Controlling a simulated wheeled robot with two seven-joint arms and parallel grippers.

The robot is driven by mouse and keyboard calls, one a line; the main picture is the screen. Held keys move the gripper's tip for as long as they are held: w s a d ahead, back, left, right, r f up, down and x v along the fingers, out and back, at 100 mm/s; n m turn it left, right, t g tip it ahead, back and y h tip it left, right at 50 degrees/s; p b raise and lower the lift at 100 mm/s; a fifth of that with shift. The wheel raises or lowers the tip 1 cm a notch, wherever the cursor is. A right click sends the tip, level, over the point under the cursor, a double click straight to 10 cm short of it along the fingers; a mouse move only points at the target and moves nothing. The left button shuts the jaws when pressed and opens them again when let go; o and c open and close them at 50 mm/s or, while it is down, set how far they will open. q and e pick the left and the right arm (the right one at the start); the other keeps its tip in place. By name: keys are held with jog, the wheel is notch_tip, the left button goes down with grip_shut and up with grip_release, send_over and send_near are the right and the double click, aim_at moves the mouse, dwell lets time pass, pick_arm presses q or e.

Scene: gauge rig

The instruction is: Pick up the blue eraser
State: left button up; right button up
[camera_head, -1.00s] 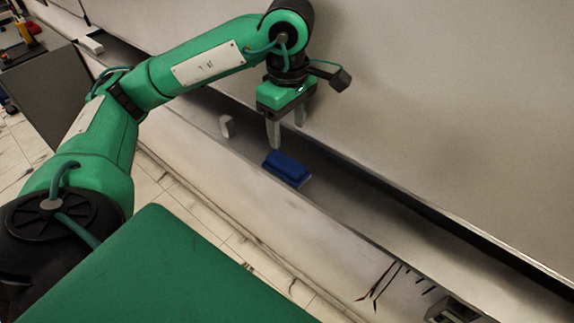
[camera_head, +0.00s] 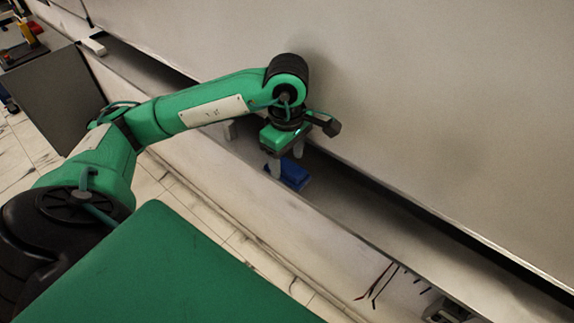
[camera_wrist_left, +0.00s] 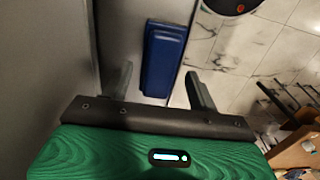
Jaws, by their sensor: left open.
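The blue eraser (camera_head: 292,175) lies on the narrow grey ledge below the large pale panel. It also shows in the left wrist view (camera_wrist_left: 162,58), beyond and between the two fingers. My left gripper (camera_head: 286,166) is open and points down, close above the eraser; its fingers partly cover the eraser's left end in the head view. In the left wrist view the open fingers of the left gripper (camera_wrist_left: 158,88) stand apart, with nothing held between them. I cannot tell whether a finger touches the eraser. My right gripper is not in view.
The ledge (camera_head: 350,206) runs along the pale panel (camera_head: 420,110). A small white object (camera_head: 229,130) stands on it left of the gripper, partly hidden by my arm. Another white block (camera_head: 94,46) lies at the far left. The ledge right of the eraser is clear.

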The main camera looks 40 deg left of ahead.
pick_arm(q)
jog(key=shift+f, duration=0.65)
jog(key=c, duration=1.1)
jog(key=shift+r, duration=0.1)
